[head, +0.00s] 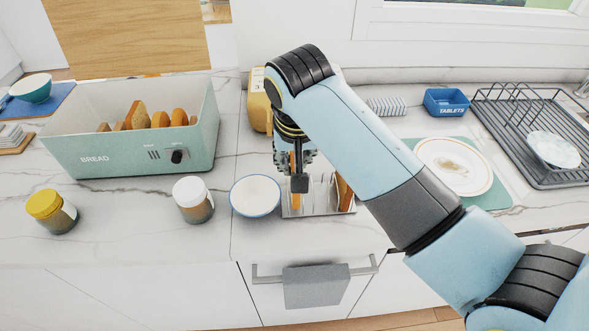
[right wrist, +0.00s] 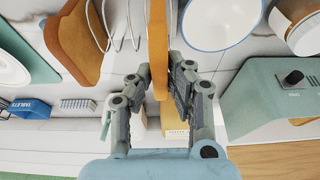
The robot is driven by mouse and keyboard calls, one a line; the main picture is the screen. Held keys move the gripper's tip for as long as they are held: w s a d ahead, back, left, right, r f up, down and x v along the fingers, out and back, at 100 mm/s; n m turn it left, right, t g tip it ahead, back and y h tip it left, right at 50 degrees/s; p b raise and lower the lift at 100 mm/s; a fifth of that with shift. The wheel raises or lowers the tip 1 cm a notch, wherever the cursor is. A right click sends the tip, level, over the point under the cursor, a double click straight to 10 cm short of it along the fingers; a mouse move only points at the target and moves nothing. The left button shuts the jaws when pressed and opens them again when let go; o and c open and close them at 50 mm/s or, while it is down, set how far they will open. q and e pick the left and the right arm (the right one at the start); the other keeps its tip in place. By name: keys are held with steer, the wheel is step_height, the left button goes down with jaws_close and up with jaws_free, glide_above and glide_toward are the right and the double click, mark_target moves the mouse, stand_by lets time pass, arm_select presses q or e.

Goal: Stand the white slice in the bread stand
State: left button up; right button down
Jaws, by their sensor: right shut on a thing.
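My right gripper (head: 297,172) is shut on an orange-crusted slice (right wrist: 157,48), seen edge-on and upright between the fingers in the right wrist view. Its face colour cannot be told. In the head view the gripper is over the left end of the bread stand (head: 318,209), a metal rack with thin wire dividers (right wrist: 118,25). The held slice's lower edge is at the stand's left part; whether it rests on the base is unclear. Another brown-crusted slice (head: 343,193) stands at the right end of the stand. My left gripper is out of view.
A white bowl with a blue rim (head: 255,195) is just left of the stand. A white-lidded jar (head: 193,200), a yellow-lidded jar (head: 51,211) and a green bread bin (head: 120,152) with several slices are further left.

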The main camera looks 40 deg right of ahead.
steer(key=shift+r, duration=4.8)
steer(key=shift+f, duration=0.1)
